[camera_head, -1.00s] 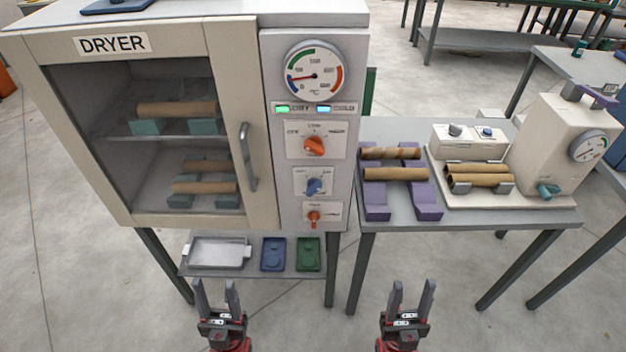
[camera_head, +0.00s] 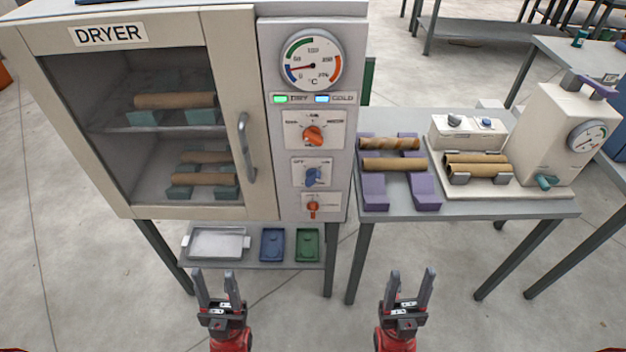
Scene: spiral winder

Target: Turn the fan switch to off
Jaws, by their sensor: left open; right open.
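The dryer (camera_head: 235,140) stands at the left with its glass door shut. Its control column holds an orange knob (camera_head: 313,136) at the top, a blue knob (camera_head: 313,176) in the middle with an OFF mark at its upper left, and a small orange switch (camera_head: 313,208) at the bottom. Which one is the fan switch cannot be read. My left gripper (camera_head: 217,285) is open and empty, below and left of the knobs, in front of the lower shelf. My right gripper (camera_head: 408,288) is open and empty, below and right of the knobs. Neither touches anything.
A shelf under the dryer holds a metal tray (camera_head: 217,243), a blue tray (camera_head: 272,245) and a green tray (camera_head: 307,245). At right, a table (camera_head: 470,208) carries purple racks (camera_head: 424,191) with tubes and a cream machine (camera_head: 545,140). The dryer's door handle (camera_head: 246,148) sticks out left of the knobs.

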